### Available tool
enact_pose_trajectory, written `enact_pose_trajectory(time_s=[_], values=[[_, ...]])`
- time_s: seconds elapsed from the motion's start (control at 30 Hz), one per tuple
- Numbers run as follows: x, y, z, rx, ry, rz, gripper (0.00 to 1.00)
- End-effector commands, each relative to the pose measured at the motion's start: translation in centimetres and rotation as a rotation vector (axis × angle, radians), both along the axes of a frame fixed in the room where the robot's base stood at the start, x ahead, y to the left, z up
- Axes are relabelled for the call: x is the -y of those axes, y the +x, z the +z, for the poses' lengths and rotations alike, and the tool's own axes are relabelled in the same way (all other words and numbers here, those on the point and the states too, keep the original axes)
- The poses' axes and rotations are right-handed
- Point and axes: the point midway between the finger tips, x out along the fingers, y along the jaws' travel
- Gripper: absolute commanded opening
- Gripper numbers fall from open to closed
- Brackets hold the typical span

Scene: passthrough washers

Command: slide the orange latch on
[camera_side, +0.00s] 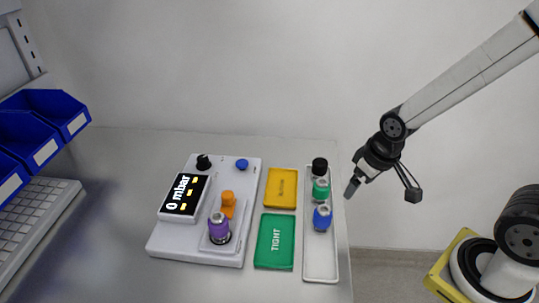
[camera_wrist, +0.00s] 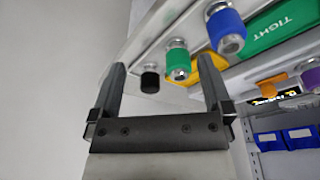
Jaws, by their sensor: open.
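The orange latch (camera_side: 228,203) stands on the white test unit, just behind a purple-sleeved fitting (camera_side: 219,228). The latch also shows small at the right of the wrist view (camera_wrist: 272,86), with the purple fitting (camera_wrist: 310,76) beside it. My gripper (camera_side: 381,190) is at the right, above and beyond the table's right edge, well away from the latch. In the wrist view its two fingers (camera_wrist: 162,85) are spread, with nothing held between them.
A white tray (camera_side: 321,265) holds black (camera_side: 320,166), green (camera_side: 321,190) and blue (camera_side: 322,218) pieces. A yellow pad (camera_side: 281,188) and a green TIGHT pad (camera_side: 274,242) lie between tray and unit. The unit's display (camera_side: 184,194) reads 0 mbar. Blue bins (camera_side: 40,128) stand left.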

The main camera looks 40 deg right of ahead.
Motion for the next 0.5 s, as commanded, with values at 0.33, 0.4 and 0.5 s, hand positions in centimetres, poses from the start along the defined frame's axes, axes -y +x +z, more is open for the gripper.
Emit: enact_pose_trajectory(time_s=[0.33,0.4,0.5], values=[[-0.3,0.7,0.2,-0.004,0.003,0.002,0.78],[-0.7,1.4,0.3,-0.009,0.004,0.003,0.78],[-1.4,2.9,0.7,-0.022,0.009,0.004,0.78]])
